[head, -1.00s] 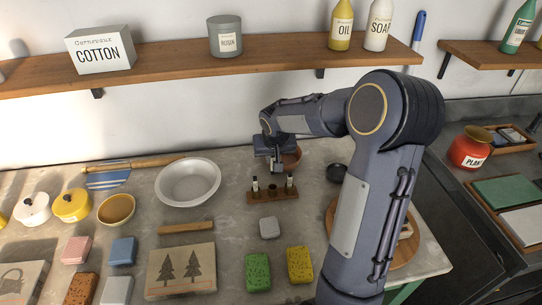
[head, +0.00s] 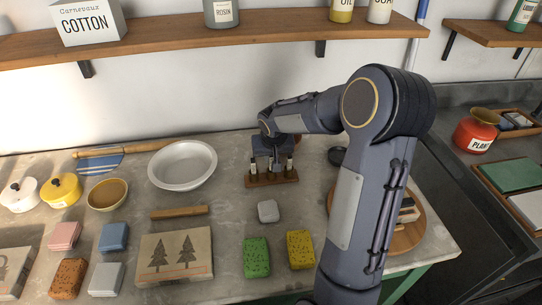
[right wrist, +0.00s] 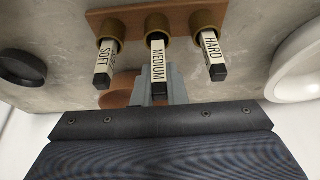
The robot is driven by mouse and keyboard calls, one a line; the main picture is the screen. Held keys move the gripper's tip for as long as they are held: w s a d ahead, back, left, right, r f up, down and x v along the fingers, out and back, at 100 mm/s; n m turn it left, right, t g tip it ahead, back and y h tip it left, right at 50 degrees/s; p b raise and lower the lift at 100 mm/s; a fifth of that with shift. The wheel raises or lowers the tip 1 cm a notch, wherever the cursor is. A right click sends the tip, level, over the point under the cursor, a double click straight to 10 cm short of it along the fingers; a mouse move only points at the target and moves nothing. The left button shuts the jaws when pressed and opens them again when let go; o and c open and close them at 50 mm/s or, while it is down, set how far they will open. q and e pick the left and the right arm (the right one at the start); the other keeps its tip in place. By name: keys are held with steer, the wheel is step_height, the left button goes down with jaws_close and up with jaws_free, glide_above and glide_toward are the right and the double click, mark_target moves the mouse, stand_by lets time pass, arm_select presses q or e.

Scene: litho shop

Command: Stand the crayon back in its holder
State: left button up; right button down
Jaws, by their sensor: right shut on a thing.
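The wooden holder (head: 262,181) stands on the counter and shows as a brown bar with round cups in the right wrist view (right wrist: 130,22). The MEDIUM crayon (right wrist: 158,62) is between the fingers of my right gripper (right wrist: 160,92), which is shut on it. Its lower end is at the mouth of the middle cup; I cannot tell how deep it sits. The SOFT crayon (right wrist: 105,62) and the HARD crayon (right wrist: 213,55) stand in the outer cups. In the head view my right gripper (head: 273,158) is over the holder's middle. My left gripper is not in view.
A white bowl (head: 183,165) stands left of the holder, and a dark round thing (head: 337,157) lies to its right. A grey block (head: 268,211) lies in front of the holder. A shelf (head: 200,49) runs along the wall above.

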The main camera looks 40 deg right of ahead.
steer(key=shift+f, duration=0.35)
steer(key=c, duration=1.4)
jaws_free()
steer(key=shift+r, duration=0.1)
steer(key=v, duration=0.7)
steer(key=shift+s+a+r+b, duration=0.1)
steer(key=shift+s+r+b, duration=0.05)
steer(key=shift+r+b, duration=0.2)
steer(key=shift+f, duration=0.1)
